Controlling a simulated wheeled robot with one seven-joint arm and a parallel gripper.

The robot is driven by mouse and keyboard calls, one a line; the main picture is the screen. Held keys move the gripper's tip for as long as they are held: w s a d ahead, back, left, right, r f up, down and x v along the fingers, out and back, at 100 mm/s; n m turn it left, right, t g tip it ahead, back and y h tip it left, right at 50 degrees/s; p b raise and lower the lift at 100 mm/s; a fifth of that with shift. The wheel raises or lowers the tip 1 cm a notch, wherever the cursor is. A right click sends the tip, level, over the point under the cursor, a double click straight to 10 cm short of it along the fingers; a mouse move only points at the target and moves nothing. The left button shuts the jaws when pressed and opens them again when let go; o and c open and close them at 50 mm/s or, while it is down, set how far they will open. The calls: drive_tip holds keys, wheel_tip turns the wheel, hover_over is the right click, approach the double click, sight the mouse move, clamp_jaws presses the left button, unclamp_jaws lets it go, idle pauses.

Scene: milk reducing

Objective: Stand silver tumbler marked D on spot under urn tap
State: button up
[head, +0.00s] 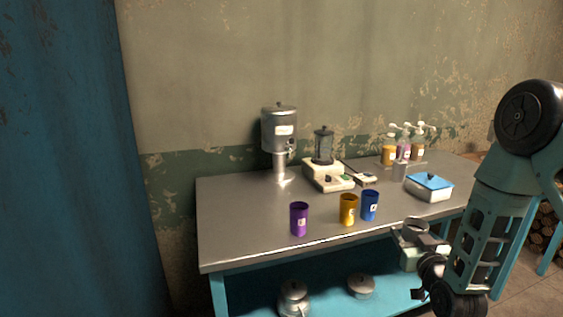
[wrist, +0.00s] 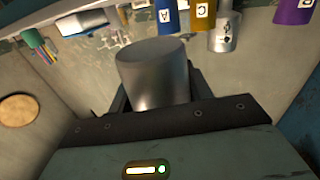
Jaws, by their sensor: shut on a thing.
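My gripper (head: 420,243) is shut on a silver tumbler (wrist: 153,75), which fills the middle of the wrist view between the fingers. In the head view the held tumbler (head: 415,226) is small and partly hidden, just off the table's front right edge. No letter shows on its visible side. The steel urn (head: 279,130) stands at the back left of the table, with its tap (head: 290,150) on its right side. The spot under the tap cannot be made out clearly. The urn also shows in the wrist view (wrist: 225,32), well apart from the tumbler.
Purple (head: 299,219), yellow (head: 348,210) and blue (head: 370,205) tumblers stand along the table's front. A blender-like machine (head: 325,165) stands right of the urn. A blue-lidded box (head: 429,188) and pump bottles (head: 404,149) are farther right. The left tabletop (head: 235,220) is clear.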

drive_tip(key=s+d+f+n+y, duration=0.1)
drive_tip(key=s+f, duration=0.5)
drive_tip(key=f, duration=0.3)
drive_tip(key=s+d+f+y, duration=0.1)
drive_tip(key=s+f, duration=0.5)
drive_tip(key=f, duration=0.3)
drive_tip(key=s, duration=0.1)
drive_tip(key=s+a+h, duration=0.1)
drive_tip(key=s+a+r+m+h, duration=0.1)
drive_tip(key=s, duration=0.1)
drive_tip(key=shift+d, duration=0.2)
drive_tip(key=shift+a, duration=0.1)
